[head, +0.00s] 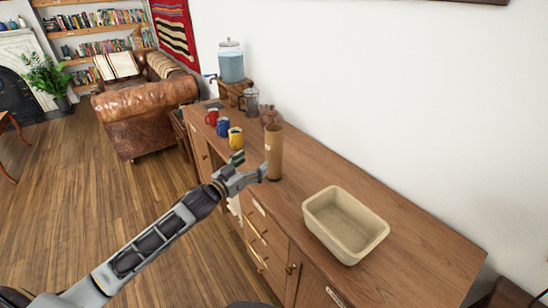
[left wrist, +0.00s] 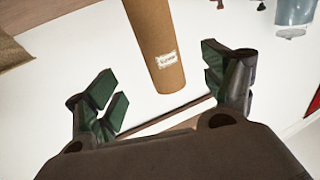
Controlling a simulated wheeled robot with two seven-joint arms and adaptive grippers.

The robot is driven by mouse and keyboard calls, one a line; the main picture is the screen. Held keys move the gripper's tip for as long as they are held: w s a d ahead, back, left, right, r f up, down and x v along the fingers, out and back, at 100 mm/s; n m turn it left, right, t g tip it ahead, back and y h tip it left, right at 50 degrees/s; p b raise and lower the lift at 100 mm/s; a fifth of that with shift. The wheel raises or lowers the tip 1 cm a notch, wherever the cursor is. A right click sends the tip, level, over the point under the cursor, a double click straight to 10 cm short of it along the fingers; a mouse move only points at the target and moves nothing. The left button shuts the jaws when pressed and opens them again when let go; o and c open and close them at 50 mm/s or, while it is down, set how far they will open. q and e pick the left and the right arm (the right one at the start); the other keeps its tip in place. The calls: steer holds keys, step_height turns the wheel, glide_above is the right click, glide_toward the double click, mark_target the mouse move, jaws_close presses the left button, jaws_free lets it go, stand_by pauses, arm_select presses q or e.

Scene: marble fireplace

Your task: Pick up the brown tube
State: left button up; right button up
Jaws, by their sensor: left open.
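The brown tube (head: 274,155) stands upright on the wooden sideboard (head: 320,171), near its front edge. My left gripper (head: 249,169) is just in front and to the left of it, open and empty. In the left wrist view the tube (left wrist: 155,45), with a small white label, shows beyond and between the open fingers (left wrist: 163,90), apart from them. My right gripper is not in view.
A beige rectangular basin (head: 345,225) sits on the sideboard to the right. Red, blue and yellow mugs (head: 236,138) stand left of the tube. A reddish-brown pot (head: 270,116), a glass press (head: 251,101) and a water dispenser (head: 231,64) stand behind them.

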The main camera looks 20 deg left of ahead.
mark_target(268, 151)
arm_select(q)
steer(key=shift+x, duration=3.8)
steer(key=shift+w, duration=0.15)
steer(key=shift+x, duration=2.15)
steer(key=shift+w+d+f, duration=0.15)
steer(key=shift+w+d, duration=0.05)
steer(key=shift+w, duration=0.05)
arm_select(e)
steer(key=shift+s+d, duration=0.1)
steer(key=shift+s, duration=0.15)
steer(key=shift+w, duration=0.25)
arm_select(q)
steer(key=c, duration=1)
steer(key=shift+c, duration=0.8)
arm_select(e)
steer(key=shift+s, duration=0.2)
arm_select(q)
steer(key=shift+r, duration=0.2)
